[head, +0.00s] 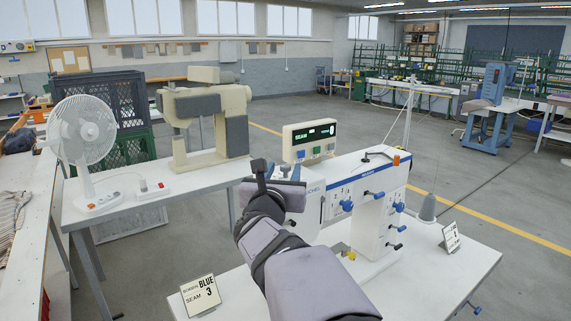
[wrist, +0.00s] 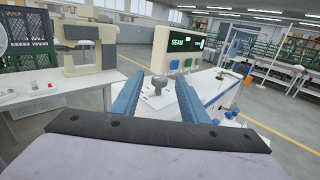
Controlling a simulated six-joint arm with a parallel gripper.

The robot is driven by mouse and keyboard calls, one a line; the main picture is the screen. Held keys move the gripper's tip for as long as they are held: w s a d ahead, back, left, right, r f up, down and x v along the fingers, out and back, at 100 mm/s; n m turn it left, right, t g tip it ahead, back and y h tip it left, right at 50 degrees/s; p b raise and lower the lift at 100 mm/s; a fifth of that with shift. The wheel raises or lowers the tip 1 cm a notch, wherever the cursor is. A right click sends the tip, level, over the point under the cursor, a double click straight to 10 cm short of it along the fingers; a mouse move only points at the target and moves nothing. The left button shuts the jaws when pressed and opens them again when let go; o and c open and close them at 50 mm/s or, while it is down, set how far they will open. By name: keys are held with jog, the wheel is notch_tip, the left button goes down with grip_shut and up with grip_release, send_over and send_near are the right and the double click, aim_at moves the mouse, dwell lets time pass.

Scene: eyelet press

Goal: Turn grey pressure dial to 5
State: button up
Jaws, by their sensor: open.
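A grey round knob (wrist: 158,82), which looks like the pressure dial, stands on a white plate on top of the white sewing machine (head: 350,195). Its scale marks are too small to read, so its setting cannot be told. My gripper (head: 276,172) is over the left part of the machine and hides the knob in the head view. In the wrist view my gripper (wrist: 159,77) has its two blue fingers apart, one on each side of the knob as seen. The knob appears beyond the fingertips; contact cannot be seen.
A display box (head: 310,140) reading SEAM stands behind the machine. Blue knobs (head: 346,205) sit on the machine's side. A card (head: 202,293) reads BLUE 3 SEAM. Another card (head: 450,237) stands at right. A fan (head: 83,135) and beige machine (head: 205,120) stand on the left table.

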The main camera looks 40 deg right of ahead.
aim_at(285, 168)
jog(key=shift+p+x, duration=0.45)
jog(key=shift+x, duration=1.3)
grip_shut()
